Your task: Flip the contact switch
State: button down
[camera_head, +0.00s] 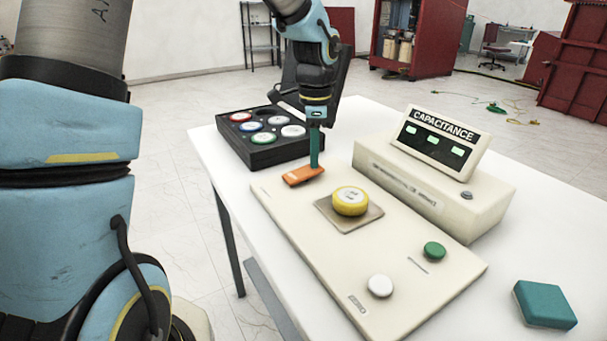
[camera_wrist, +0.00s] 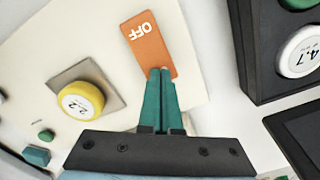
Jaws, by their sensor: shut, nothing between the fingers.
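The contact switch is an orange rocker (camera_head: 304,175) at the far left end of the cream panel (camera_head: 408,302). In the wrist view the orange switch (camera_wrist: 147,42) shows the word OFF on its far part. My gripper (camera_head: 314,165) points down at the switch with its green fingers together and nothing between them. In the wrist view the fingertips (camera_wrist: 160,71) overlap the near end of the switch. They look very close to its surface or touching it; I cannot tell which.
A yellow capacitor (camera_head: 350,201) sits on a square plate on the panel. White (camera_head: 380,286) and green (camera_head: 434,250) buttons are nearer. A CAPACITANCE meter (camera_head: 441,136) stands behind. A black tray (camera_head: 262,150) of colored capacitors is left of the panel. A teal block (camera_head: 545,304) lies at right.

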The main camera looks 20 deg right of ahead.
jog(key=shift+f, duration=0.35)
jog(key=shift+r, duration=0.1)
notch_tip(320, 180, up, 7)
jog(key=p, duration=0.6)
dwell(0.5)
jog(key=s+a+n, duration=0.2)
jog(key=a+n, duration=0.8)
jog(key=a, duration=0.5)
jog(key=s+a+f+n+t, duration=0.1)
jog(key=s+a+n, duration=0.1)
jog(key=a+n, duration=0.8)
jog(key=a, duration=0.5)
jog(key=shift+a+f+n+t, duration=0.2)
jog(key=shift+n+t, duration=0.1)
jog(key=shift+n, duration=0.1)
